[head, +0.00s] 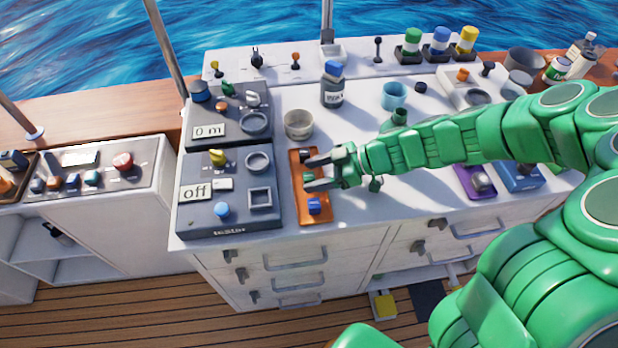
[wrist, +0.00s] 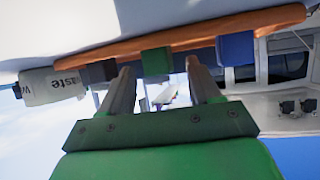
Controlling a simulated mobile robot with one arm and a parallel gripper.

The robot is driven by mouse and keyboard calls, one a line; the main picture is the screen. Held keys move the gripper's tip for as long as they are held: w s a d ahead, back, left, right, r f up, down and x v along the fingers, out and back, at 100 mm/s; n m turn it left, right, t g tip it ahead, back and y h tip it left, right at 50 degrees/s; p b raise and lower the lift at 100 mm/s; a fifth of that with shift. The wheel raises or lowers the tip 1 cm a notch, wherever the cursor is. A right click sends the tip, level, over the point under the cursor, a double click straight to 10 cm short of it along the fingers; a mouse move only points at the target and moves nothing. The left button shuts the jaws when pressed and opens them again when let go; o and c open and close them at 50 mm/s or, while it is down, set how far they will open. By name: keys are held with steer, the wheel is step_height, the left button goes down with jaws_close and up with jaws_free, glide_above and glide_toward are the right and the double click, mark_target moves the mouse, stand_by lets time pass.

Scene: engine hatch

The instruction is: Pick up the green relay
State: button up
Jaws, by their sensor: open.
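The green relay (wrist: 156,62) is a small block on an orange tray (wrist: 200,36), between a dark grey block (wrist: 100,71) and a blue block (wrist: 236,48) in the wrist view. My gripper (wrist: 158,70) is open, with its two fingers pointing at the relay and one to each side of it. I cannot tell whether they touch it. In the head view, my gripper (head: 308,171) is over the middle of the orange tray (head: 322,217), and the relay is mostly hidden there. The blue block (head: 314,205) sits at the tray's near end.
Control panels (head: 228,193) stand left of the tray. A beige cup (head: 298,124) and a blue-capped bottle (head: 333,88) stand behind it. A purple block (head: 474,182) and a blue box (head: 518,177) lie to the right. The white counter right of the tray is partly clear.

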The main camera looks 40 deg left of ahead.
steer(key=shift+a, duration=0.1)
jaws_close()
stand_by(0.3)
steer(key=shift+r, duration=0.4)
steer(key=r, duration=0.3)
steer(key=shift+s+d, duration=0.2)
steer(key=s+d+r, duration=0.8)
steer(key=d+r, duration=0.1)
steer(key=d, duration=0.1)
steer(key=shift+s+d, duration=0.2)
steer(key=shift+s, duration=0.15)
